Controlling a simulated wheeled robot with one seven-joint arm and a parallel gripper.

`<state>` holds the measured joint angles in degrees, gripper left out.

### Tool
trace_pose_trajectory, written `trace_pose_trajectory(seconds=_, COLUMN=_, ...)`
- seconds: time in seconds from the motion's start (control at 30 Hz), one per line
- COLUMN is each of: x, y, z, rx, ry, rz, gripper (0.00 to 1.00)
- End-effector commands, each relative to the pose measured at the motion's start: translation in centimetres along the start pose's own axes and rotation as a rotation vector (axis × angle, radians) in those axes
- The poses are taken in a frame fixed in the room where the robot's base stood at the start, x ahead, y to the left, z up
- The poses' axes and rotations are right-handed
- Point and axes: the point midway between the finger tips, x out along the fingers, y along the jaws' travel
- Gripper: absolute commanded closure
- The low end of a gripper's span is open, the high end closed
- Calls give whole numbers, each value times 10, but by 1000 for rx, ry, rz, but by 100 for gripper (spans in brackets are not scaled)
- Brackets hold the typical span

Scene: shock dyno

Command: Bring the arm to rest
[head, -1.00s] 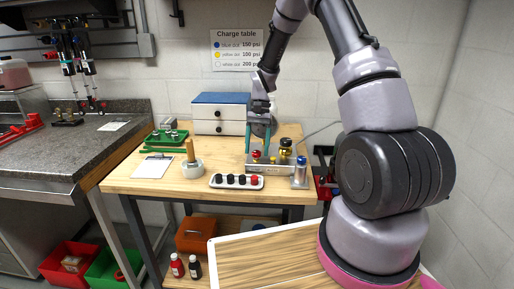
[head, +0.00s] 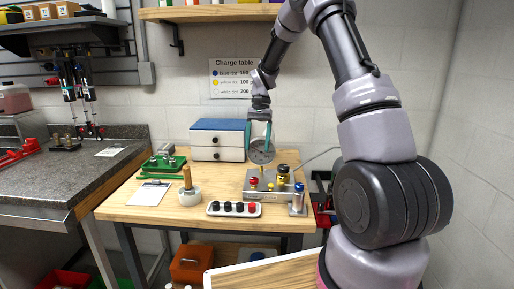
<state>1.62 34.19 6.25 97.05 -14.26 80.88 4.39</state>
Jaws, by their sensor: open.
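My gripper (head: 259,138) is at the end of my raised arm, fingers pointing down, above the back part of the metal fixture (head: 255,194) on the wooden table (head: 150,212). Its two teal fingers are apart and nothing shows held between them. A round grey gauge (head: 261,151) shows at the fingers, seemingly behind them; I cannot tell whether they touch it. The fixture carries red-topped, yellow and black-capped parts.
A blue-topped drawer box (head: 218,139) stands left of the gripper. A shelf (head: 210,13) hangs above.

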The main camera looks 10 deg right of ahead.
Motion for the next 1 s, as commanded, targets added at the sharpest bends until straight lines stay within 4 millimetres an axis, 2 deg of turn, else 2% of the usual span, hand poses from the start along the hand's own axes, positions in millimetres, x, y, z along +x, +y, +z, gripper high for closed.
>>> trace_pose_trajectory(seconds=0.17, x=-3, y=0, z=2, rx=-2, ry=8, rz=-3, gripper=29)
trace_pose_trajectory(seconds=0.27, x=-18, y=4, z=13, rx=-11, ry=39, rz=-17, gripper=29)
trace_pose_trajectory(seconds=0.33, x=-35, y=9, z=27, rx=-23, ry=81, rz=-33, gripper=29)
trace_pose_trajectory(seconds=0.5, x=-82, y=30, z=75, rx=-61, ry=215, rz=-89, gripper=29)
trace_pose_trajectory(seconds=0.7, x=-121, y=59, z=135, rx=-101, ry=376, rz=-159, gripper=29)
trace_pose_trajectory(seconds=0.83, x=-136, y=80, z=173, rx=-125, ry=481, rz=-205, gripper=29)
trace_pose_trajectory(seconds=1.0, x=-144, y=107, z=221, rx=-156, ry=617, rz=-269, gripper=29)
